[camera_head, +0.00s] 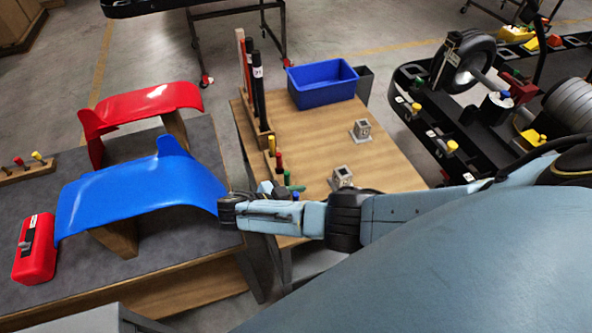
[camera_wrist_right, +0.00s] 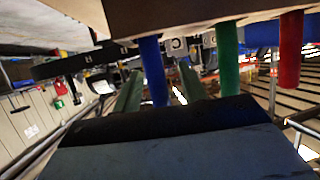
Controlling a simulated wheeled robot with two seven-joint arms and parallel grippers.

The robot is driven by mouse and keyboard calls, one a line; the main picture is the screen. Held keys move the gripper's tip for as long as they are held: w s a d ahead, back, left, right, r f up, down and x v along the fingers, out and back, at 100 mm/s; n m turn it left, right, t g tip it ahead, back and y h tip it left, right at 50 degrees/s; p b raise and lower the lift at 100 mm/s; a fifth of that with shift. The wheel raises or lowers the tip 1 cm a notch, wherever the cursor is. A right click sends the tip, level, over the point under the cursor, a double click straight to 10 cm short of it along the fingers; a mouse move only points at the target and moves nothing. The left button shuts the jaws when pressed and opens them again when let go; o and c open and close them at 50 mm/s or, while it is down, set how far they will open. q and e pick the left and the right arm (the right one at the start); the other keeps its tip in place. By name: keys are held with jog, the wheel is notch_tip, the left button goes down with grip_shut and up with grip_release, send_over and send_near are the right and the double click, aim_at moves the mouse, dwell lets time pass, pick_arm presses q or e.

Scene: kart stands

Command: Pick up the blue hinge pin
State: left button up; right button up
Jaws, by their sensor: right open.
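The blue hinge pin (camera_wrist_right: 153,70) sticks out of a wooden block (camera_wrist_right: 200,14) in the right wrist view. My right gripper (camera_wrist_right: 158,88) is open, with one finger on each side of this pin in the picture; I cannot tell whether either touches it. In the head view my right gripper (camera_head: 273,189) is low over the left edge of the wooden table, close to the row of pins, and the blue pin (camera_head: 296,196) is mostly hidden by my arm. My left gripper is not in view.
A green pin (camera_wrist_right: 228,60) and a red pin (camera_wrist_right: 290,50) stand beside the blue one. The rack (camera_head: 265,138) also holds tall black rods. A blue bin (camera_head: 322,86) and two small metal blocks are on the table. A blue curved panel (camera_head: 140,195) stands at left.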

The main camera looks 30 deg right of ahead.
grip_shut()
jog(key=shift+r, duration=0.1)
